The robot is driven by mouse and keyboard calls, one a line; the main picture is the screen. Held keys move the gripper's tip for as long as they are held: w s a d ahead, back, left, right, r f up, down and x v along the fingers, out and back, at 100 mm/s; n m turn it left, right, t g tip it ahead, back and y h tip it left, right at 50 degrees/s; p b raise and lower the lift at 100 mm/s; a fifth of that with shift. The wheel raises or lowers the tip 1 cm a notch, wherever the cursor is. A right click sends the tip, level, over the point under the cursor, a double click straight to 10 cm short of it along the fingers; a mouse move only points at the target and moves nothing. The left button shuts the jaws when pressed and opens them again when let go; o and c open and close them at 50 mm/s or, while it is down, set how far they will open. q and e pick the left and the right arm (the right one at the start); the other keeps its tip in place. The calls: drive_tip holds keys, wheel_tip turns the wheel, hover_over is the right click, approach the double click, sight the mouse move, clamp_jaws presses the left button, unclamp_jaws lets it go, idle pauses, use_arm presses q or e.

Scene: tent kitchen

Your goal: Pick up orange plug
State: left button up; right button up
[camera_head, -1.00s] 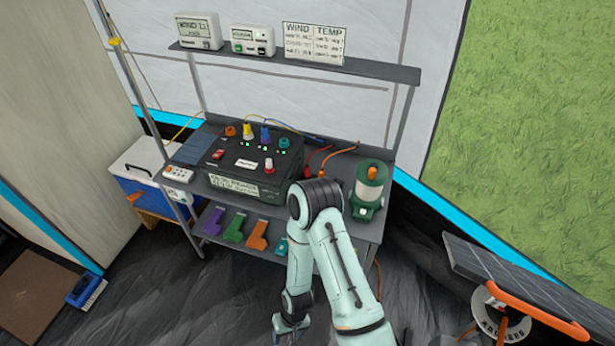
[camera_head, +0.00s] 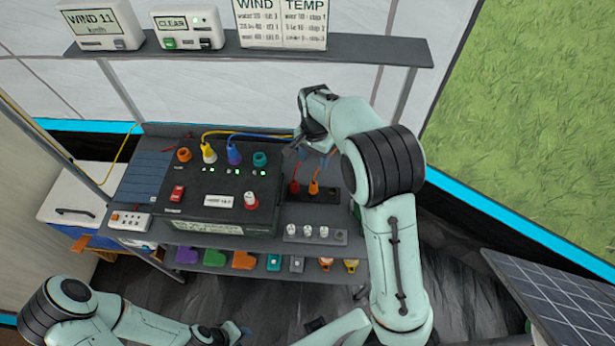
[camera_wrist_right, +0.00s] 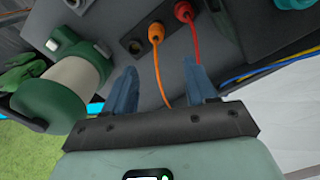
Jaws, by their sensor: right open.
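The orange plug (camera_head: 313,187) stands in a small dark panel at the right of the table, beside a red plug (camera_head: 294,187). In the right wrist view the orange plug (camera_wrist_right: 156,32) has an orange cable running down between my fingers. My right gripper (camera_head: 313,150) is open above and behind the plugs. In its wrist view the open jaws (camera_wrist_right: 160,70) hold nothing, and the plug head lies ahead of the fingertips. My left gripper (camera_head: 235,332) is low at the bottom edge, mostly hidden, and its jaws cannot be made out.
A black control box (camera_head: 215,185) with coloured connectors stands left of the plugs. A shelf (camera_head: 370,49) with displays hangs above. A solar panel (camera_head: 560,300) is at lower right.

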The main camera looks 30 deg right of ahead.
sight(314, 181)
drive_tip(key=f, duration=0.4)
drive_tip(key=s+f, duration=0.1)
drive_tip(key=f, duration=0.1)
drive_tip(key=shift+f, duration=0.15)
drive_tip(key=shift+w+f, duration=0.2)
drive_tip(key=shift+f, duration=0.35)
wheel_tip(314, 181, down, 5)
drive_tip(key=shift+s+a+r+b, duration=0.1)
drive_tip(key=shift+s+a+b, duration=0.05)
drive_tip(key=shift+b, duration=0.15)
drive_tip(key=shift+c, duration=0.3)
clamp_jaws()
